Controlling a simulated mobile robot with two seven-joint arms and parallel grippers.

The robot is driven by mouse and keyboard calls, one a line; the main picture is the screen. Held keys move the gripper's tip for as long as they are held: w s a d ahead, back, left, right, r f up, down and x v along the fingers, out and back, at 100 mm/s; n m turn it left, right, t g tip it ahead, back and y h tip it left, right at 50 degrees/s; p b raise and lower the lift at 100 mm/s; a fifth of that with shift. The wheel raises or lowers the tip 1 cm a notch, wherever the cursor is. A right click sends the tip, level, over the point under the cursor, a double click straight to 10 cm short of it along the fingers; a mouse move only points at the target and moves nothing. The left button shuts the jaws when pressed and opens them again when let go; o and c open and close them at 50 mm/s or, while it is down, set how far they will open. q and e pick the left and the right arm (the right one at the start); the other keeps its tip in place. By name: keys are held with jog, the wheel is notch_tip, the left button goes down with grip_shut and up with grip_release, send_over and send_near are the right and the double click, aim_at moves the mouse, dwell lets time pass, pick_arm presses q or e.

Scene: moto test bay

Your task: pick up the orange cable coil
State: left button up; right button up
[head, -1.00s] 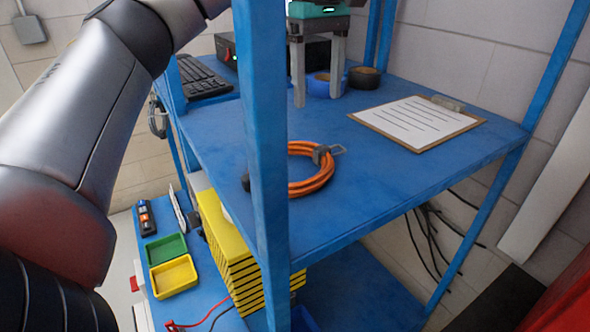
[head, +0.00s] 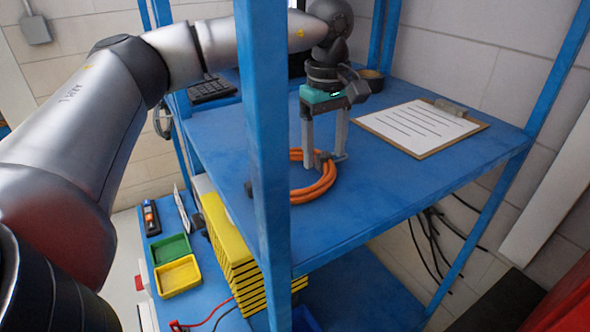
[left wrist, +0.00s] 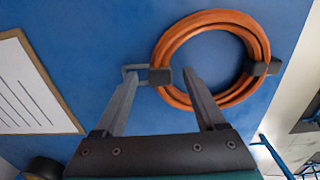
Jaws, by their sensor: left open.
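The orange cable coil (head: 318,194) lies flat on the blue shelf, partly hidden behind the rack's front post in the head view. It also shows as a ring in the left wrist view (left wrist: 211,17). A dark clip with a grey loop (left wrist: 160,77) sits on its near side, and a second dark block (left wrist: 262,67) on the opposite side. My left gripper (head: 324,160) points down at the coil's clip side, open and empty. In the wrist view its fingertips (left wrist: 161,75) appear on either side of the clip. Whether they touch it I cannot tell. My right gripper is out of view.
A blue front post (head: 262,150) stands close to the coil. A clipboard (head: 420,128) lies to the right. A tape roll (head: 370,78) and a keyboard (head: 210,89) are further back. Yellow (head: 176,277) and green (head: 171,248) trays sit lower left.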

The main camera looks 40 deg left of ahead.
pick_arm(q)
jog(key=shift+c, duration=0.3)
grip_shut()
dwell(0.5)
